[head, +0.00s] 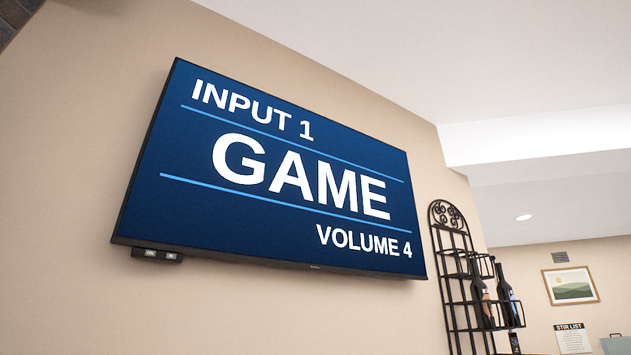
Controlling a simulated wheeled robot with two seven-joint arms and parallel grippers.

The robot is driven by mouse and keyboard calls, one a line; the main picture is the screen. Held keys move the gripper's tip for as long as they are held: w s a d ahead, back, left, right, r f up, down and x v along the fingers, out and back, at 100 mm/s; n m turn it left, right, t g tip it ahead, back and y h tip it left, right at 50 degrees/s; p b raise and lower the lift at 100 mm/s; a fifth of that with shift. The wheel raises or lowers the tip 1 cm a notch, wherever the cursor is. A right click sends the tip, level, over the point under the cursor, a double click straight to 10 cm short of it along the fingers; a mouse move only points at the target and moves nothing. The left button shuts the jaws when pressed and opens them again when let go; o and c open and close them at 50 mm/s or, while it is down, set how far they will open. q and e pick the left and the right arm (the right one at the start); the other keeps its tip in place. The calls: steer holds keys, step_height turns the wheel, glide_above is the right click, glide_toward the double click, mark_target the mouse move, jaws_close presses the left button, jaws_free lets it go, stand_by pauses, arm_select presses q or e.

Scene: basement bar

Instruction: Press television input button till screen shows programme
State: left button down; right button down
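The television (270,185) hangs on the beige wall, seen from below and at an angle. Its screen is blue and reads "INPUT 1", "GAME" and "VOLUME 4". A small dark button box (157,256) sits under the lower left edge of the television. It carries two buttons: the left one (150,253) seems to read "ON" and the right one (171,256) seems to read "IN", but the lettering is tiny. Neither of my grippers shows in the head view.
A black metal wine rack (447,262) with dark bottles (481,295) stands right of the television. A framed landscape picture (570,286) and a "STIR LIST" sign (573,338) are farther back at right. The wall around the button box is clear.

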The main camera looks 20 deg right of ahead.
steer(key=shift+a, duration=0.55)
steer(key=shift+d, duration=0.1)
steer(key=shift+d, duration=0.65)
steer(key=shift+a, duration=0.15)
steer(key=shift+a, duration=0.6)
